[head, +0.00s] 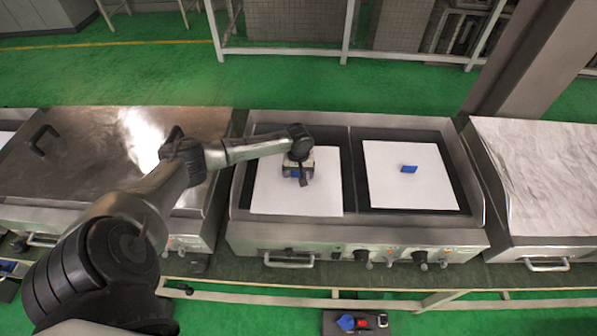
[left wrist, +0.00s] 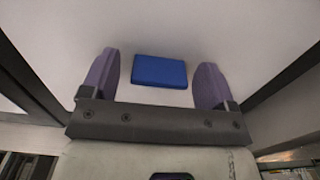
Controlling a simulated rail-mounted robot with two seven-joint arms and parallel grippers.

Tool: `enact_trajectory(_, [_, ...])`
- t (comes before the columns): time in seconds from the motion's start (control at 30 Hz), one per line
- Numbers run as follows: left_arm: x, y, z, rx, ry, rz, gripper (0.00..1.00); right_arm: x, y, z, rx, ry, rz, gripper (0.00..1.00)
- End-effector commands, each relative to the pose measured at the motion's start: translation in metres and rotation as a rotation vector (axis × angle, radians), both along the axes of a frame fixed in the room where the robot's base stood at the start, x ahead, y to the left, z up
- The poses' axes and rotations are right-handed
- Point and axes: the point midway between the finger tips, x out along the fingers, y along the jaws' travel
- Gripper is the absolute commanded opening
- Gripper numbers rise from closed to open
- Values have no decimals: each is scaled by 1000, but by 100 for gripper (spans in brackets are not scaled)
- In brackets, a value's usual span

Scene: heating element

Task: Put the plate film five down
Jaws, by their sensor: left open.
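A white sheet, which looks like the plate film (head: 275,201), lies flat on the left half of the middle griddle; it also shows in the left wrist view (left wrist: 225,32). A blue block (left wrist: 160,72) on it lies between the two purple fingers of my left gripper (head: 297,173). The fingers are spread, with gaps on both sides of the block. The gripper hides most of the block in the head view. A second white sheet (head: 400,190) with its own blue block (head: 409,169) lies on the right half. No number marks the films. My right gripper is out of view.
The middle griddle (head: 360,233) has a raised metal rim and front knobs. A griddle with a closed shiny lid (head: 90,135) stands left, and one with a pale top (head: 540,180) stands right. The green floor behind is open up to a white frame.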

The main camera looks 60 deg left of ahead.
Motion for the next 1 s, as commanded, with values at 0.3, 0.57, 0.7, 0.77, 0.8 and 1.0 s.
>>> enact_trajectory(0.3, [0, 0, 9, 1, -1, 0, 80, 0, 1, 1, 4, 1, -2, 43])
enact_trajectory(0.57, [0, 1, 53, 1, -2, -1, 80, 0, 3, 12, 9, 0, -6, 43])
enact_trajectory(0.7, [0, 1, 79, 0, -1, 0, 80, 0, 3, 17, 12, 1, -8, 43])
enact_trajectory(0.77, [1, 0, 88, 0, -1, 0, 80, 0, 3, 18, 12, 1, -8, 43])
enact_trajectory(0.8, [0, 0, 94, 0, -1, 0, 80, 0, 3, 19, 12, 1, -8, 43])
enact_trajectory(1.0, [0, 0, 115, -1, -1, 0, 80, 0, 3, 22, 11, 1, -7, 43])
